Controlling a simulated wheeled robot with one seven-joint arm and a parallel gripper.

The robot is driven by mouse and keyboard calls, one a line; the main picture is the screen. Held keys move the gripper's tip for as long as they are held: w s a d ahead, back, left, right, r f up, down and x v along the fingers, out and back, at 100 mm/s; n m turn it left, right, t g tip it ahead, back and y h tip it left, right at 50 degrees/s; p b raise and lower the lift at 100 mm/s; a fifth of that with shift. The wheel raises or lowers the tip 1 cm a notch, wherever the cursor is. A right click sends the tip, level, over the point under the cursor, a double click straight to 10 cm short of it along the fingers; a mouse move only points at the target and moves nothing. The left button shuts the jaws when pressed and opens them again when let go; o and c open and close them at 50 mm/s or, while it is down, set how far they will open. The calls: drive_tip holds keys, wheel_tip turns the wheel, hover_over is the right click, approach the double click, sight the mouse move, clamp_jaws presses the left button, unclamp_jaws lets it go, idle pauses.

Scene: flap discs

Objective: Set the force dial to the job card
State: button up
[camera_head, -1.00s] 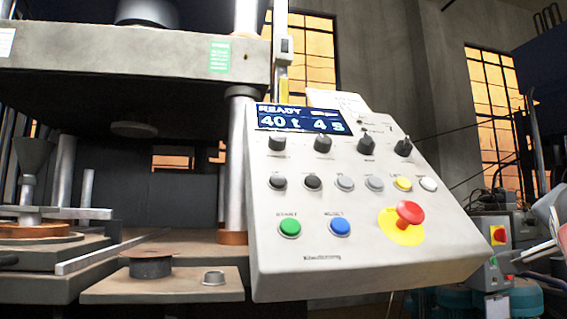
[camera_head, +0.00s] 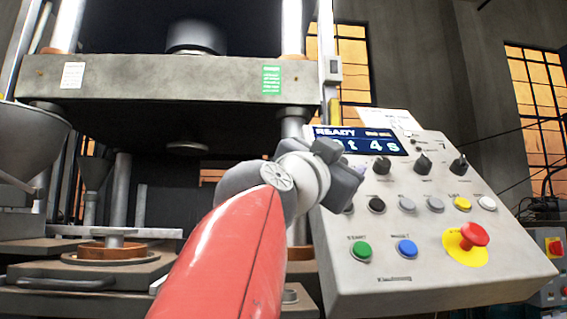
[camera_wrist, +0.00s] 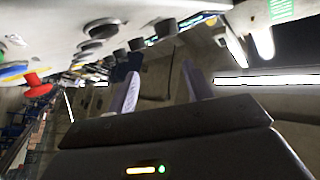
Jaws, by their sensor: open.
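The control panel (camera_head: 420,250) stands at the right in the head view, with a row of dark dials along its top: a second dial (camera_head: 382,166), a third (camera_head: 423,163) and a fourth (camera_head: 459,163). The leftmost dial is hidden behind my gripper (camera_head: 356,176). The display (camera_head: 385,142) reads READY and 4 s; the number before "t" is covered. My gripper is open at the panel's upper left. In the wrist view its fingers (camera_wrist: 160,70) are apart, with nothing seen between them, and a dark knob (camera_wrist: 165,28) lies beyond their tips. Contact cannot be told.
A pale paper (camera_head: 385,118) shows behind the panel top; its text is unreadable. Below the dials are several buttons, including green (camera_head: 361,251) and blue (camera_head: 405,249), and a red mushroom button (camera_head: 473,235). The press frame (camera_head: 170,85) stands to the left.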

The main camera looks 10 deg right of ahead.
drive_tip(key=shift+n, duration=0.3)
drive_tip(key=w, duration=0.2)
drive_tip(key=w+d+r+p, duration=0.1)
drive_tip(key=w, duration=0.1)
drive_tip(key=w+d+p, duration=0.1)
drive_tip(key=w, duration=0.2)
drive_tip(key=shift+r, duration=0.2)
